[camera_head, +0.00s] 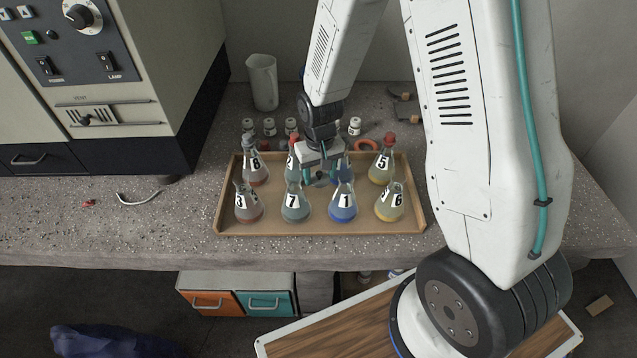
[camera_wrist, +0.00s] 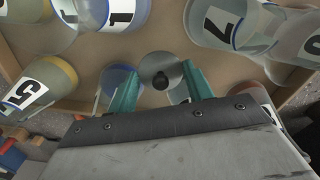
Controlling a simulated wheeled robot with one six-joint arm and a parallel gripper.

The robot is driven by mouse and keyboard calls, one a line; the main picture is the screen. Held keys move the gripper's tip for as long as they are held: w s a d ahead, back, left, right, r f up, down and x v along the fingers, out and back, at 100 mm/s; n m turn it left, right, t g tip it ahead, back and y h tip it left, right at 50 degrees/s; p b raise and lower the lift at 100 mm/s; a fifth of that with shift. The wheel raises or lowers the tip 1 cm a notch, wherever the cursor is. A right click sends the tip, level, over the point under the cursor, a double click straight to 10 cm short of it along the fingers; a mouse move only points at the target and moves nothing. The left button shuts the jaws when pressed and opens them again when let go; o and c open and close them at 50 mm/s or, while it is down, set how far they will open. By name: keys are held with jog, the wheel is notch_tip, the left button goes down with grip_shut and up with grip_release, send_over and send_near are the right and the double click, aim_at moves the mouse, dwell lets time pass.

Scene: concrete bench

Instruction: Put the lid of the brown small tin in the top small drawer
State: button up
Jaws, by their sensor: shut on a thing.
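My gripper (camera_head: 320,178) is over the wooden tray, low among the numbered flasks. In the wrist view its teal fingers (camera_wrist: 160,80) are shut on a round grey lid (camera_wrist: 150,66) with a black knob. I cannot tell whether the lid is clear of everything beneath it. No brown small tin can be made out. A dark drawer (camera_head: 40,158) with a metal handle is closed at the left. An orange drawer (camera_head: 210,304) and a teal drawer (camera_head: 264,303) sit below the bench, both seemingly closed. Which one is the top small drawer is unclear.
Several flasks crowd the tray (camera_head: 320,229), among them flask 7 (camera_head: 295,207), flask 1 (camera_head: 342,205) and flask 5 (camera_head: 382,162). Small jars, a white jug (camera_head: 262,82) and a red ring (camera_head: 367,145) stand behind. The bench left of the tray is mostly clear.

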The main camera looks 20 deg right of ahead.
aim_at(319, 177)
jog(key=shift+f, duration=2.05)
jog(key=shift+f, duration=0.15)
jog(key=o, duration=0.7)
jog(key=shift+c, duration=0.2)
